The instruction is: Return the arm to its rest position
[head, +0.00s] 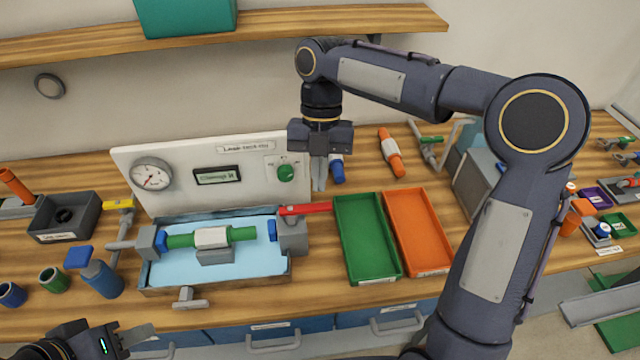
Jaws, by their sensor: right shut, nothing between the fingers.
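My right arm reaches in from the lower right and bends over the bench. Its gripper (319,184) points down, shut with nothing between the fingers. It hangs in front of the right part of the white leak test panel (245,170), above the red handle (305,209) of the test fixture. My left gripper (138,336) shows only partly at the bottom left edge, in front of the bench drawers. Whether its fingers are apart cannot be told.
A green-ended part (212,238) lies in the fixture over the blue basin (190,273). The green tray (367,240) and orange tray (417,232) look empty. Blue (337,169) and orange (391,153) parts lie behind the trays. A wooden shelf (300,22) runs above.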

